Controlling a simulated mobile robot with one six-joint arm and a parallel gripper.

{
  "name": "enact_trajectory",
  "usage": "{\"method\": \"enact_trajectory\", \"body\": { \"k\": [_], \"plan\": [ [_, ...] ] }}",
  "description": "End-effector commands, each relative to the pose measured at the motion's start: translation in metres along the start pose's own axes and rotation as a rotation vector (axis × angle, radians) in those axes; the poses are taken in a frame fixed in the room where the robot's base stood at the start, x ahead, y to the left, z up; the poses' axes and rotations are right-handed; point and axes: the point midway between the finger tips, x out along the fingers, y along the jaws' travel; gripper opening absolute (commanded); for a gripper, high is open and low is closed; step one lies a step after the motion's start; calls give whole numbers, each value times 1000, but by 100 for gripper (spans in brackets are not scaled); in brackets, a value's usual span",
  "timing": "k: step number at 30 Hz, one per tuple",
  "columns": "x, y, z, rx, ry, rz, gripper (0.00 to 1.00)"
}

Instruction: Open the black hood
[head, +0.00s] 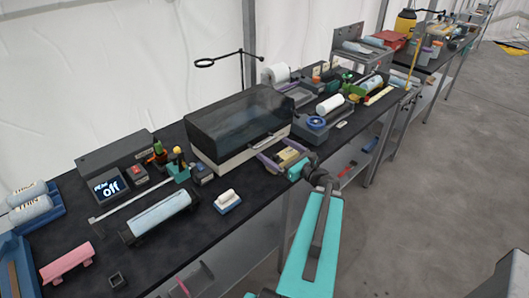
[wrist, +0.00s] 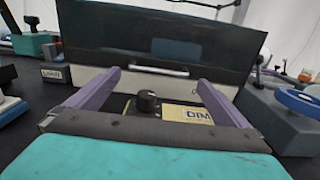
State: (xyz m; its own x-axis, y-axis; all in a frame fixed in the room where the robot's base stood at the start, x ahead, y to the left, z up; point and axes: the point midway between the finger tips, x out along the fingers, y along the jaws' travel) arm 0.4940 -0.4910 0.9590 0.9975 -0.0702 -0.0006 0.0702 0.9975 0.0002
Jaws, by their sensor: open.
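The black hood (head: 236,120) is a dark, partly see-through cover lying shut on a white-edged box on the bench. My gripper (head: 277,160) is in front of the box's right part. Its two purple fingers are spread wide in the wrist view (wrist: 155,82), with nothing between them. The fingertips are close to the hood's lower front edge; I cannot tell if they touch it.
A black knob (wrist: 147,101) and a tan label plate show between and below my fingers. A grey block with a blue ring (head: 316,123) stands close on the right. A small white-and-blue block (head: 228,201) and a light-blue roll (head: 160,213) lie on the left.

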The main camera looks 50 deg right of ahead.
Motion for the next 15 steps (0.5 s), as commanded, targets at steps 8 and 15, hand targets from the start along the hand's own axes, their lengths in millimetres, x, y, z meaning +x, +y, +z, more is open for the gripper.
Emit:
{"method": "enact_trajectory", "body": {
  "k": [8,15],
  "plan": [
    [14,0,-3,-1,0,1,100],
    [32,0,-3,-1,-1,1,100]
  ]
}}
